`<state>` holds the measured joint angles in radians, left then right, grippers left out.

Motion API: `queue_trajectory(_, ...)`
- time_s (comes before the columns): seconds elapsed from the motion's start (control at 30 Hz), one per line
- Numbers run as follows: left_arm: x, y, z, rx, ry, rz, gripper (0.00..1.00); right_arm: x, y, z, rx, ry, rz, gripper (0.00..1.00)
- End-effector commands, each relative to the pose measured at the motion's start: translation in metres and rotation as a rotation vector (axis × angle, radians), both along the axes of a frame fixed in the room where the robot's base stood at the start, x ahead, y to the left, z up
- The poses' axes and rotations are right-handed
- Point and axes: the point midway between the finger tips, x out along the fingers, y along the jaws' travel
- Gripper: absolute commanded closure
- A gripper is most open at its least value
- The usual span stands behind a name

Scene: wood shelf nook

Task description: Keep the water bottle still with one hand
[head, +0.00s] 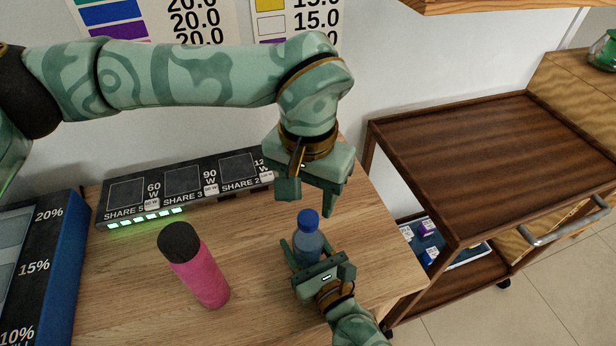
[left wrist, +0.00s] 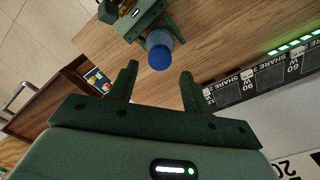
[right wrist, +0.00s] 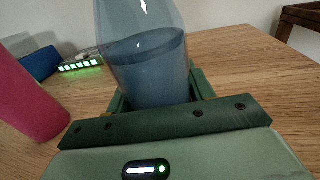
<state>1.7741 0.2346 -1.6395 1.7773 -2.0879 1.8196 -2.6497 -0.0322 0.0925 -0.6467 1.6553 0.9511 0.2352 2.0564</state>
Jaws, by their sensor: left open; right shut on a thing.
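The water bottle (head: 308,240) is clear blue with a dark blue cap and stands upright on the wooden table. My right gripper (head: 305,262) is shut on its lower body from the front. In the right wrist view the bottle (right wrist: 145,55) stands between the fingers, with liquid inside. My left gripper (head: 312,200) is open and empty, above and just behind the bottle's cap. In the left wrist view the open fingers (left wrist: 160,85) point toward the blue cap (left wrist: 159,55), apart from it.
A pink bottle (head: 200,268) with a black cap stands left of the water bottle. A black panel (head: 180,185) with green lights runs along the wall. A blue-sided box (head: 45,265) is at the left. A dark wooden cart (head: 480,165) stands to the right, beyond the table's edge.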

Motion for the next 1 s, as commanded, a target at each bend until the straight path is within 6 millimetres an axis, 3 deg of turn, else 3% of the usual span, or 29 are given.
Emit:
queue_trajectory(0.23,0.0,0.0,-0.036,0.001,0.002,0.004,0.51,0.0,0.0,0.0,0.0,0.001,0.0,1.0)
queue_trajectory(0.6,0.0,0.0,-0.044,0.0,-0.001,0.004,0.51,0.0,0.0,0.0,0.0,0.001,0.0,1.0)
queue_trajectory(0.77,0.0,0.0,-0.044,0.001,0.0,0.004,0.93,0.0,0.0,0.0,0.0,0.001,0.0,1.0)
queue_trajectory(0.8,0.0,0.0,-0.044,0.001,0.0,0.004,0.97,0.0,0.0,0.0,0.0,0.001,0.0,1.0)
queue_trajectory(1.0,0.0,0.0,-0.044,0.0,-0.001,0.027,0.97,0.0,0.0,0.0,0.0,0.001,0.0,1.0)
